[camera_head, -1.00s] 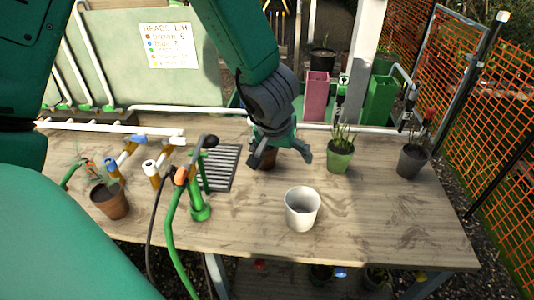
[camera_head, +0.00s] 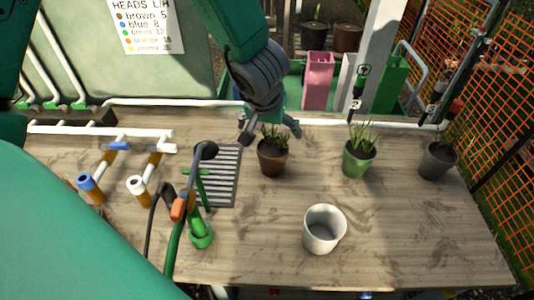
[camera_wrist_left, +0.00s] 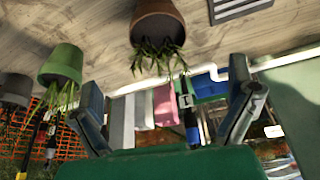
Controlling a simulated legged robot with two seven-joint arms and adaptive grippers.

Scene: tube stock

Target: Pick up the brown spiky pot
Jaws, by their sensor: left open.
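The brown pot (camera_head: 272,164) with a spiky green plant stands upright on the wooden bench, right of a grey slatted grate. My left gripper (camera_head: 270,130) is open, its fingers spread at the height of the plant's leaves, with the pot body below them. In the left wrist view the brown pot (camera_wrist_left: 158,22) appears upside down at the top centre. Its leaves hang toward the gap between the open fingers of the left gripper (camera_wrist_left: 170,98), and nothing is gripped. My right gripper is not in view.
A green pot (camera_head: 357,162) and a dark grey pot (camera_head: 437,162) with plants stand to the right. An empty white pot (camera_head: 323,230) stands in front. The bench front right is clear.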

